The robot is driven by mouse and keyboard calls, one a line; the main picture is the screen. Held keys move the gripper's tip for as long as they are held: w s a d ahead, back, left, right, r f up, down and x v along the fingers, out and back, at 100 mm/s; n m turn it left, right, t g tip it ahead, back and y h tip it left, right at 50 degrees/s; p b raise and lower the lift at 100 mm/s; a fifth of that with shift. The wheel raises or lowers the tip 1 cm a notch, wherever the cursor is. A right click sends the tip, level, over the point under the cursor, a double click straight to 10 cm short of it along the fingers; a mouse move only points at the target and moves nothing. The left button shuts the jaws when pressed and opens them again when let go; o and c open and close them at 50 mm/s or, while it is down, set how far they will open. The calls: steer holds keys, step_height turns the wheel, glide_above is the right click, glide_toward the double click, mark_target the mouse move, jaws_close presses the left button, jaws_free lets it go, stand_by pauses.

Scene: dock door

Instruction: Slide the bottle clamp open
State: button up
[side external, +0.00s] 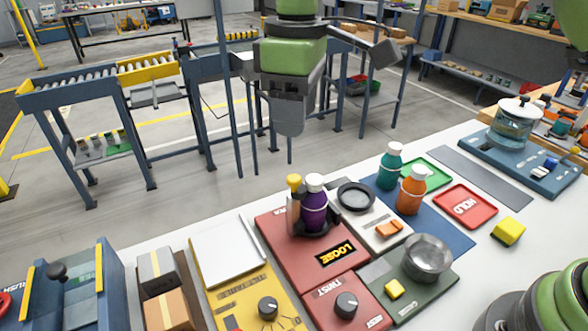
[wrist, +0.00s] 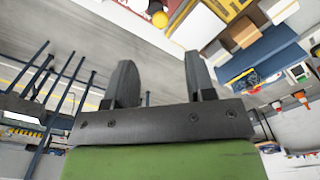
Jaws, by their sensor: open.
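The bottle clamp (side external: 312,228) sits on a red board. Its dark jaws are around the base of a purple bottle (side external: 315,208) with a white cap. A yellow-topped upright handle (side external: 294,183) stands at the left of the bottle. A yellow knob, likely the same handle, shows at the top of the wrist view (wrist: 160,19). A sign beside the clamp reads LOOSE (side external: 336,253). My gripper (side external: 289,128) is open and empty, pointing down above and apart from the clamp. Its two fingers also show spread in the wrist view (wrist: 160,76).
Teal (side external: 390,166) and orange (side external: 411,190) bottles stand right of the clamp on a blue mat. A black ring (side external: 356,196), a metal bowl (side external: 428,257) and a red HOLD tray (side external: 466,206) are nearby. A white panel (side external: 221,249) lies at left. The space above the clamp looks free.

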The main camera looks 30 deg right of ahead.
mark_target(294, 177)
step_height(294, 177, down, 10)
steer(key=shift+a+f, duration=0.1)
steer(key=shift+f, duration=0.05)
stand_by(0.3)
jaws_close()
